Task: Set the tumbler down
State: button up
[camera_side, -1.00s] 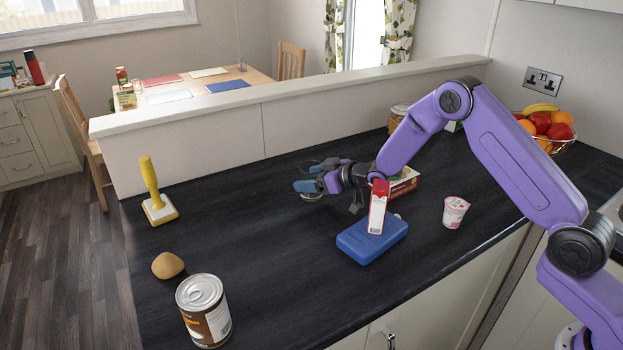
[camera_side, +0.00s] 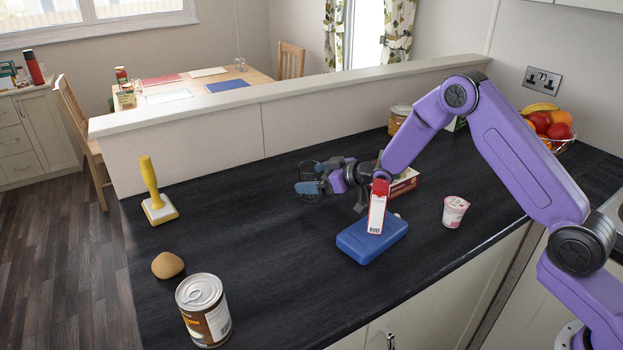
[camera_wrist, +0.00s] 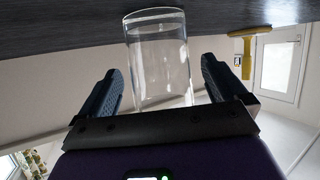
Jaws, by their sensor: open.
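The tumbler is a clear, empty-looking glass. In the wrist view the tumbler (camera_wrist: 160,70) stands between my two fingers, with a narrow gap visible on each side. That view has the counter at the top, and the glass's end overlaps the counter there. In the side view the tumbler (camera_side: 311,170) is a faint outline on the dark counter, upright as far as I can tell. My gripper (camera_side: 308,187) reaches in from the right, open around the glass; it also shows in the wrist view (camera_wrist: 160,66). Contact beneath the glass is hard to make out.
A yellow-handled tool (camera_side: 154,192), a brown lump (camera_side: 167,265) and a can (camera_side: 204,310) stand left. The counter between is clear.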

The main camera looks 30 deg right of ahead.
notch_tip(320, 180, up, 8)
jog(key=s, duration=0.1)
jog(key=shift+s+d+f, duration=0.15)
jog(key=shift+d, duration=0.2)
dwell(0.3)
